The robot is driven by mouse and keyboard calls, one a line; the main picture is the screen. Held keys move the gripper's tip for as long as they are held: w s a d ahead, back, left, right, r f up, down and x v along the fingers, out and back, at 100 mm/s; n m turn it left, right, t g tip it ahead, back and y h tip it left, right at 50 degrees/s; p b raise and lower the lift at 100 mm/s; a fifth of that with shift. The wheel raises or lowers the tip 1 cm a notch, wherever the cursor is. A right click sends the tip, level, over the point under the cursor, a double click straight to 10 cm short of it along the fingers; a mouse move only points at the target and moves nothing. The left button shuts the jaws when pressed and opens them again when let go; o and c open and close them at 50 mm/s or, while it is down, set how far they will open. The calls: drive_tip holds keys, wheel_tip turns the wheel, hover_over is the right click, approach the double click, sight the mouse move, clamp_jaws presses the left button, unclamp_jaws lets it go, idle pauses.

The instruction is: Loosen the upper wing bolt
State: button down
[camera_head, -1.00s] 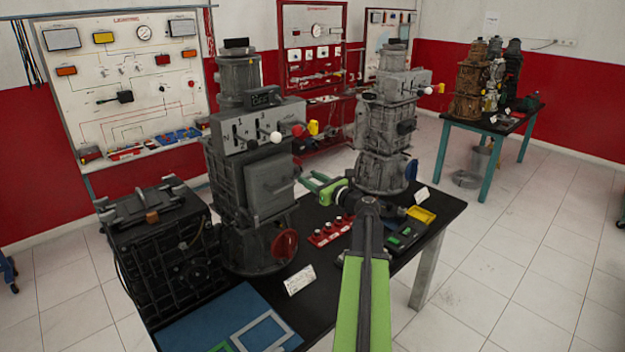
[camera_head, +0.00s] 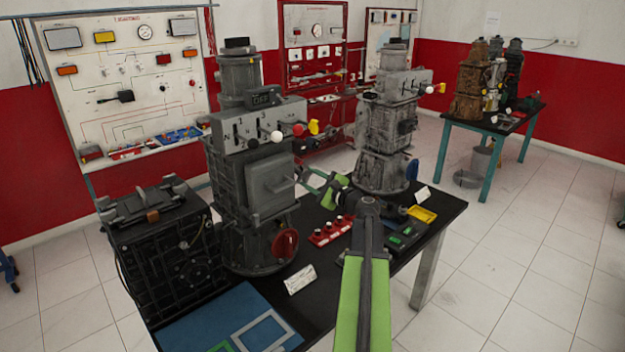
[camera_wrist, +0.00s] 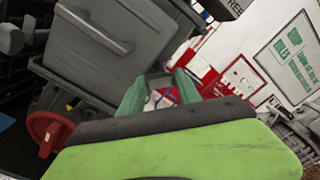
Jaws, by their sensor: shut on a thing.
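The near grey engine trainer (camera_head: 232,185) stands on the black table. A square cover box (camera_head: 270,184) sticks out of its front; the box also shows large at the top of the wrist view (camera_wrist: 120,45). My gripper (camera_head: 307,180) reaches the box's right side with its green fingers. In the wrist view the fingertips (camera_wrist: 158,80) close around a small grey part at the box's edge, which I take to be the upper wing bolt. The bolt's wings are mostly hidden by the fingers, and its turn angle cannot be told.
Levers with a white knob (camera_head: 276,137) and a red knob (camera_head: 298,130) stand above the box. A red handwheel (camera_head: 285,243) is below it. A second trainer (camera_head: 385,125) stands behind my gripper. A red tray (camera_head: 331,231) lies on the table.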

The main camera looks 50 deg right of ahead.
drive_tip(key=n, duration=0.4)
drive_tip(key=shift+f, duration=0.15)
drive_tip(key=shift+n, duration=1.9)
drive_tip(key=c, duration=0.8)
unclamp_jaws()
drive_tip(key=shift+c, duration=0.2)
drive_tip(key=s+a, duration=0.1)
drive_tip(key=s, duration=1.6)
drive_tip(key=shift+s+a, duration=0.15)
drive_tip(key=shift+s, duration=0.05)
